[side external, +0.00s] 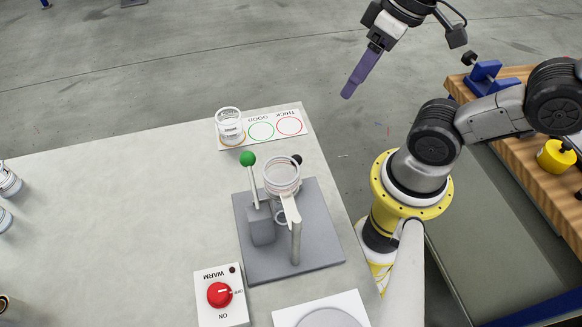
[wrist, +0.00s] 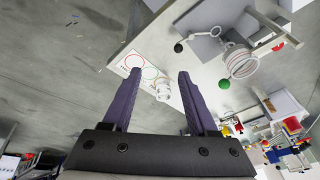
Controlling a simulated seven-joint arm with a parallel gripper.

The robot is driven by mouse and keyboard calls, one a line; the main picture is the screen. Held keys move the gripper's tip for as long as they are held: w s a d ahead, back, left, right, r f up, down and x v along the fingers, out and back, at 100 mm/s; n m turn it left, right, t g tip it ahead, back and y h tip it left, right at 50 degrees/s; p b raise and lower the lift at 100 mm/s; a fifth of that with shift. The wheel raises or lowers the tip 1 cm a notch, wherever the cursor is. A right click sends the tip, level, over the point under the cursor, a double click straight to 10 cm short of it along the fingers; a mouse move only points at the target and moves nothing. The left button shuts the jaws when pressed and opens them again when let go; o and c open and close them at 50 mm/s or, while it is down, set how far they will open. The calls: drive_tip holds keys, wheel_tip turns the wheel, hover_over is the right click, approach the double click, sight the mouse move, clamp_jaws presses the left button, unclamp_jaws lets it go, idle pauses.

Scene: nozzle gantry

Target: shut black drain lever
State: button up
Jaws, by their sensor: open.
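In the wrist view the black lever's ball (wrist: 178,47) is clear, on a thin rod running toward the stand's plate. A green-balled lever (side external: 248,158) stands upright on the cup's other side. My gripper (side external: 348,94) is high, back and to the right of the stand, apart from everything. Its purple fingers (wrist: 160,72) are spread and empty in the wrist view.
A clear jar (side external: 229,126) stands on a card with coloured rings (side external: 290,123) at the table's back edge. A red knob (side external: 219,294) on a white box and a round plate (side external: 331,317) are in front. The table's left middle is bare.

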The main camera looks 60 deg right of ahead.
drive_tip(key=w+a+f+m+g+y, duration=0.2)
drive_tip(key=w+f+m+g+y, duration=0.4)
drive_tip(key=w+f+g+y, duration=0.15)
drive_tip(key=d+f+m+t+y, duration=0.1)
drive_tip(key=f+m+y, duration=0.2)
drive_tip(key=d+f+m+t+y, duration=0.1)
drive_tip(key=d+f+m+y, duration=0.1)
drive_tip(key=f+m+y, duration=0.1)
drive_tip(key=d+f+m+t+y, duration=0.1)
drive_tip(key=d+f+m+y, duration=0.1)
drive_tip(key=f, duration=0.3)
drive_tip(key=shift+w+f+m+y, duration=0.1)
drive_tip(key=shift+f+m+y, duration=0.05)
drive_tip(key=shift+m+y, duration=0.35)
drive_tip(key=shift+d+f+t, duration=0.1)
drive_tip(key=shift+d+t, duration=0.05)
drive_tip(key=shift+t, duration=0.1)
drive_tip(key=a, duration=1.3)
drive_tip(key=shift+s+a, duration=0.25)
drive_tip(key=shift+a, duration=0.1)
clamp_jaws()
